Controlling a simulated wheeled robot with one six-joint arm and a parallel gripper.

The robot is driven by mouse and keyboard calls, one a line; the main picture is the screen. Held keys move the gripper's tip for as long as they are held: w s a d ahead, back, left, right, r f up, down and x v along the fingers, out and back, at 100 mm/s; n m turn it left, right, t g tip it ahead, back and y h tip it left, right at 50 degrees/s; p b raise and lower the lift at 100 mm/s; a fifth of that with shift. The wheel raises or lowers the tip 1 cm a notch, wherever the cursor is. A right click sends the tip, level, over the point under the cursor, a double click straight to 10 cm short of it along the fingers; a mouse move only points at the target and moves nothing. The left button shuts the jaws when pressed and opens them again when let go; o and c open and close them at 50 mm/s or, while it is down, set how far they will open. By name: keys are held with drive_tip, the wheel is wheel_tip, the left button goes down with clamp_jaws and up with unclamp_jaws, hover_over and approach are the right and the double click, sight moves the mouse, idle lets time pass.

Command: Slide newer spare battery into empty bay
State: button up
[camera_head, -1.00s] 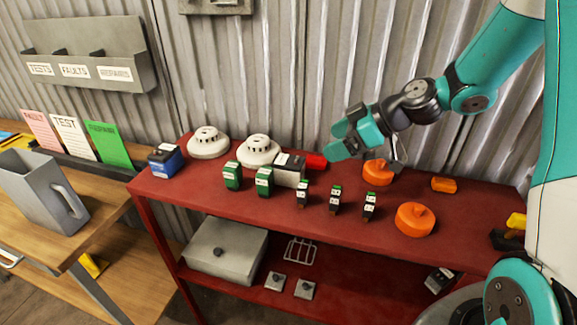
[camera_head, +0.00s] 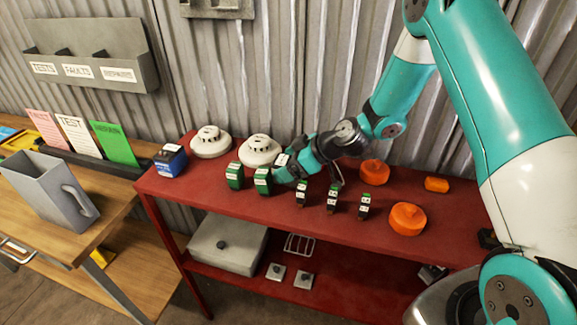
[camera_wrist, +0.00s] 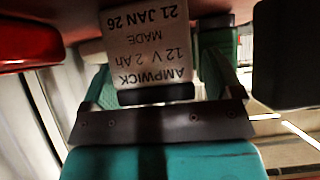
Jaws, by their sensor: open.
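A battery (camera_wrist: 150,45) fills the upper middle of the wrist view. Its white label, upside down, reads AMPWICK 12 V 2 Ah, made 21 JAN 26. In the head view a pale piece of it (camera_head: 282,158) shows beside my gripper, which hides most of the rest. My gripper (camera_head: 296,163) is open, its fingers on either side of this battery; I cannot tell whether they touch it. A blue battery-like block with a white top (camera_head: 170,161) stands at the red shelf's left end. I cannot make out an empty bay in either view.
White detectors (camera_head: 210,142) stand behind green modules (camera_head: 235,176) on the red shelf (camera_head: 215,198). Small dark modules (camera_head: 332,198) and orange caps (camera_head: 407,219) stand to the right. A grey box (camera_head: 228,248) sits on the lower shelf. A grey jug (camera_head: 50,190) stands on the left bench.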

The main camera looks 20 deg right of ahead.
drive_tip(key=c, duration=1.3)
clamp_jaws()
drive_tip(key=shift+r, duration=0.1)
